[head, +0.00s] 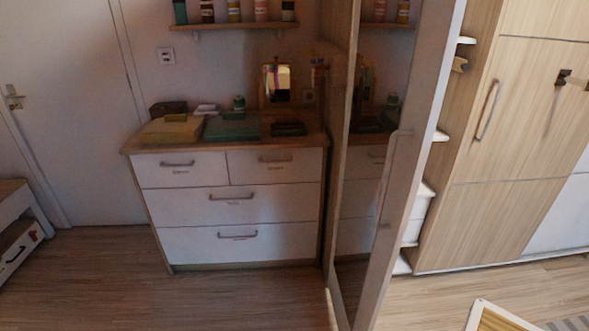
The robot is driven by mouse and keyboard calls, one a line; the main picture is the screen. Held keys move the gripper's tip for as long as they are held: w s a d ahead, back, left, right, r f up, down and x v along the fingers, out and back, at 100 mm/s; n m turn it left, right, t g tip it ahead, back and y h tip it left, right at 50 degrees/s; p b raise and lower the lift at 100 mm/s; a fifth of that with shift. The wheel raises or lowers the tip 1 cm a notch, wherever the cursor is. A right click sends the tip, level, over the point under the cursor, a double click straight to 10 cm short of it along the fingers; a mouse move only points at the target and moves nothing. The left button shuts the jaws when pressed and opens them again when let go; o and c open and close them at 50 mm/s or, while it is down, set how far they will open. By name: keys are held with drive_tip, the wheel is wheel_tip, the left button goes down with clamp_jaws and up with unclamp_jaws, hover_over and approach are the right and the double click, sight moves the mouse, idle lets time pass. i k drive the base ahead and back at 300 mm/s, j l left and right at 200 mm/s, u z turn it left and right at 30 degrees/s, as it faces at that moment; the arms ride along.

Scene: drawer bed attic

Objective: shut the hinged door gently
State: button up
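A tall hinged door with a mirror-like panel (362,200) stands open in the middle of the head view, swung out toward me. Its pale front edge (412,140) slants from top right to bottom, and a long slim handle (390,170) sits along it. The panel shows what looks like a reflection of the dresser. To its right are open shelves (440,136) and the wood-faced wardrobe (505,120). The door's top and bottom ends are cut off by the frame. My gripper is not in view.
A dresser (235,213) with several drawers and items on top stands left of the door, below a wall shelf (232,25). A white room door (60,120) is at far left. A framed object (500,318) lies low at right. Wood floor (110,280) is clear at left.

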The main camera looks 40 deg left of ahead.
sight(402, 54)
drive_tip(key=i+u, duration=0.1)
drive_tip(key=u, duration=0.85)
drive_tip(key=i+l+u, duration=0.1)
drive_tip(key=u, duration=0.4)
drive_tip(key=k+j+u, duration=0.1)
drive_tip(key=k+j, duration=0.25)
drive_tip(key=j, duration=0.15)
